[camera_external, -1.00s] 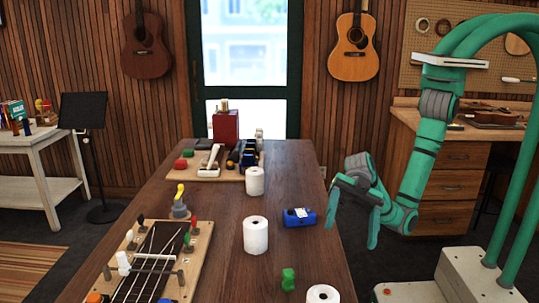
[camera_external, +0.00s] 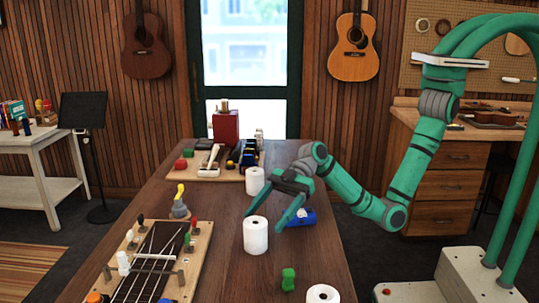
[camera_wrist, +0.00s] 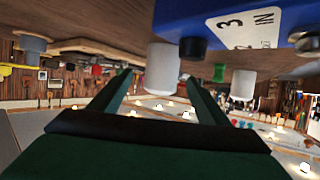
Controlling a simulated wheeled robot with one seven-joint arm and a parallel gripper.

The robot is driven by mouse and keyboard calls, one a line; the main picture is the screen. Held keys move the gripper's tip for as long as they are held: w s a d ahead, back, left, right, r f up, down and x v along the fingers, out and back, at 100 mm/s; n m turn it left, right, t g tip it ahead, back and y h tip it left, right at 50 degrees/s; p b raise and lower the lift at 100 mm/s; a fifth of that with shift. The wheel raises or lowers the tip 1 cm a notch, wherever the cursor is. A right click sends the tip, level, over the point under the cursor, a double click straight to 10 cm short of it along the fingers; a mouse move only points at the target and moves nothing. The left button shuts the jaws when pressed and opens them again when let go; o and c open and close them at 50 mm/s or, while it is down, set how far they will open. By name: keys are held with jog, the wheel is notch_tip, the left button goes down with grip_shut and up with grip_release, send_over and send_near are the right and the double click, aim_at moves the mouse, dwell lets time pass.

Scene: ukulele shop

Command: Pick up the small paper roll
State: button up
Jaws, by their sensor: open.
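Three white paper rolls stand on the wooden table: one at the back (camera_external: 254,184), one in the middle (camera_external: 255,236) and one at the front right (camera_external: 322,294), cut by the frame edge. Their nearness differs, so I cannot tell for sure which is the small one. My gripper (camera_external: 264,221) is open and empty, its fingers pointing down and left toward the middle roll, overlapping its right upper side in the external view. In the wrist view, a roll (camera_wrist: 162,69) shows just beyond and between the open fingers (camera_wrist: 158,80). A second roll (camera_wrist: 243,85) is farther off.
A blue box (camera_external: 303,218) lies close by my gripper and looms large in the wrist view (camera_wrist: 240,22). A small green object (camera_external: 288,279) stands near the front roll. A stringed instrument board (camera_external: 150,262) lies left. A cluttered board (camera_external: 208,175) lies behind.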

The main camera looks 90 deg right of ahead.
aim_at(248, 243)
jog(key=x, duration=0.5)
jog(key=shift+a, duration=0.3)
jog(key=shift+w+a+f, duration=0.2)
jog(key=shift+w, duration=0.05)
jog(key=c, duration=1.3)
